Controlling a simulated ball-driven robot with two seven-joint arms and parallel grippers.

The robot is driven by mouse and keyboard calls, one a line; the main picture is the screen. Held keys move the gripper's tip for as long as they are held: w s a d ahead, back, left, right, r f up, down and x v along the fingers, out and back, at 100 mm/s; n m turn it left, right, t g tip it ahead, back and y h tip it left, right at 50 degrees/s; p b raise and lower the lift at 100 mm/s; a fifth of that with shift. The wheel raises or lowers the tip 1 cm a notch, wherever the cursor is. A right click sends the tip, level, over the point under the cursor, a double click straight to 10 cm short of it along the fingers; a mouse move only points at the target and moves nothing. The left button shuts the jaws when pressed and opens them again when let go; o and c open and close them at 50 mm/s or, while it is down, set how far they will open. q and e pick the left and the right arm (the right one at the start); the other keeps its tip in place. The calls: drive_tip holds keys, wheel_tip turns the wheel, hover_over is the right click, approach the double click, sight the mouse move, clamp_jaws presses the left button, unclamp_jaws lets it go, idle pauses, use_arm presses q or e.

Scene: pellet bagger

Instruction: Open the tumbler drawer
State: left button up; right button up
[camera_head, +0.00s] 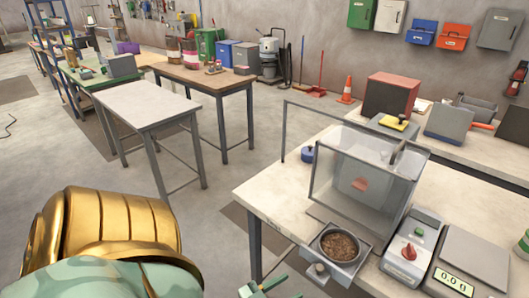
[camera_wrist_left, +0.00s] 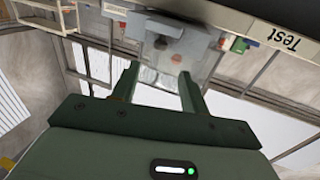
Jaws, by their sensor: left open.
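The tumbler drawer (camera_head: 360,264) is a grey tray at the front foot of a clear-walled box (camera_head: 362,172). It juts out past the box front, and a round dark cup of brown pellets (camera_head: 341,246) sits in it. A round grey knob (camera_head: 319,269) is on its front. My left gripper (camera_head: 274,284) is open and empty, below and left of the knob, apart from it, and partly cut off by the bottom edge. In the left wrist view its two green fingers (camera_wrist_left: 159,68) are spread, with the grey drawer front (camera_wrist_left: 155,36) beyond them.
Right of the drawer on the pale table (camera_head: 268,190) stand a control box with a red knob (camera_head: 408,252) and a scale (camera_head: 475,260). Floor left of the table is free.

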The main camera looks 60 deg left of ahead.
use_arm(q)
drive_tip(key=s, duration=0.6)
drive_tip(key=shift+s, duration=0.4)
drive_tip(key=shift+a, duration=0.1)
